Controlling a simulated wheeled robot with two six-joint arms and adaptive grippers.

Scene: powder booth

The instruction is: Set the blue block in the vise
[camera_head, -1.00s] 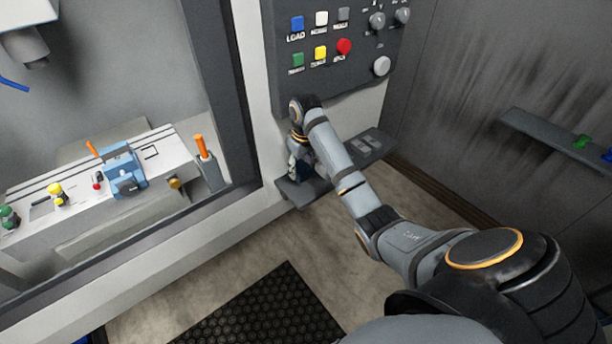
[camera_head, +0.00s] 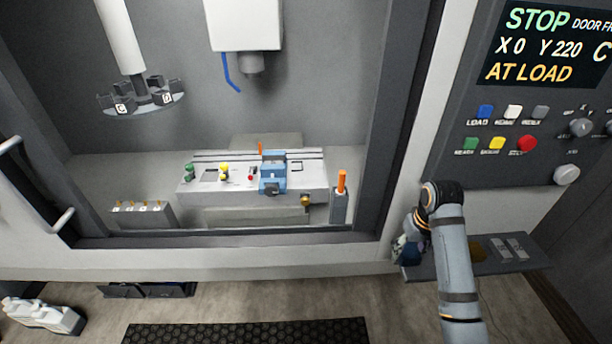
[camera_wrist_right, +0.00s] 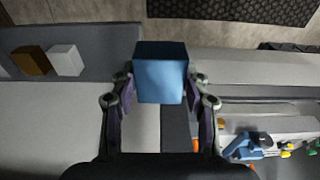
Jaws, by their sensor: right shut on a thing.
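The blue block (camera_wrist_right: 161,74) is between the fingers of my right gripper (camera_wrist_right: 160,90) in the right wrist view, held clear of the shelf. In the head view my right gripper (camera_head: 406,248) is beside the left end of the shelf under the control panel, partly hidden by its own wrist; the block cannot be made out clearly there. The blue vise (camera_head: 272,178) stands on the machine table inside the booth, left of the gripper. It also shows at the right of the wrist view (camera_wrist_right: 252,146). My left gripper is not in view.
The shelf (camera_head: 535,252) holds grey plates; a brown and a white block (camera_wrist_right: 66,60) lie on it in the wrist view. The booth opening's dark right frame post (camera_head: 392,120) stands between gripper and vise. An orange-handled tool (camera_head: 341,182) stands right of the vise. The screen (camera_head: 545,45) reads AT LOAD.

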